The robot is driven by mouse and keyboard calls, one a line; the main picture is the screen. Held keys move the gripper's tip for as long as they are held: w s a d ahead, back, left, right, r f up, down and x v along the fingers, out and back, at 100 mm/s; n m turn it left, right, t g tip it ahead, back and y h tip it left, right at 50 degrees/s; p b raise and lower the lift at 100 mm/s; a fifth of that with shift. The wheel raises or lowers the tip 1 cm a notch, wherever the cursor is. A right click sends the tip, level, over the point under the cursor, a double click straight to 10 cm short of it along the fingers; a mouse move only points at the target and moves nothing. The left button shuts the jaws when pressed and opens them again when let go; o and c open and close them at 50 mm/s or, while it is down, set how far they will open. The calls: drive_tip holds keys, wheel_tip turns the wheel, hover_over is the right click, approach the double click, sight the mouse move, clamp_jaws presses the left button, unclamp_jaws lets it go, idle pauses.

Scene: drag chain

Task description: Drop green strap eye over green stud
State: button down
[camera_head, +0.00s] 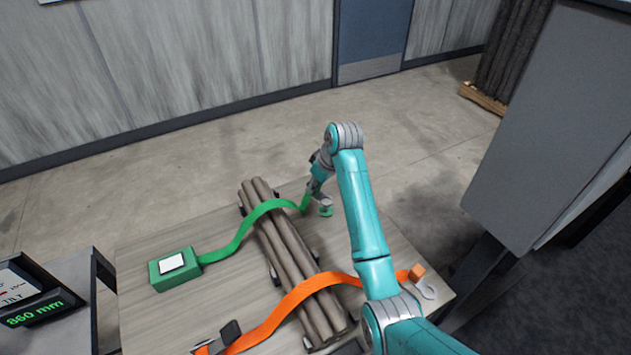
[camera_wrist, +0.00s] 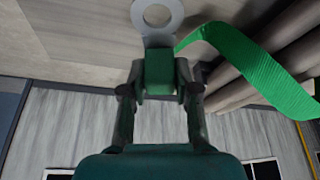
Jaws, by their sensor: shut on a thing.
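The green strap (camera_head: 240,234) runs from a green box (camera_head: 163,282) up over a bundle of rods and ends at my gripper (camera_head: 313,190). In the wrist view, my gripper (camera_wrist: 160,88) is shut on the green block at the strap's end (camera_wrist: 158,68). The flat grey metal eye (camera_wrist: 157,14) sticks out beyond the fingers, its hole open to view. In the head view, the green stud (camera_head: 326,211) stands on the table just below the gripper and eye. Whether the eye touches the stud cannot be told. The stud does not show clearly in the wrist view.
The rod bundle (camera_head: 290,255) lies across the table (camera_head: 135,325). An orange strap (camera_head: 290,304) crosses it nearer me, with its orange end block (camera_head: 417,272) and grey hook-like eye (camera_head: 427,290) at right. A grey cabinet (camera_head: 555,130) stands right of the table.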

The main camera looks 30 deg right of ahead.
drive_tip(key=shift+f, duration=1.95)
drive_tip(key=c, duration=0.8)
unclamp_jaws()
drive_tip(key=shift+o, duration=0.2)
drive_tip(key=v, duration=1.2)
drive_tip(key=shift+f, duration=0.1)
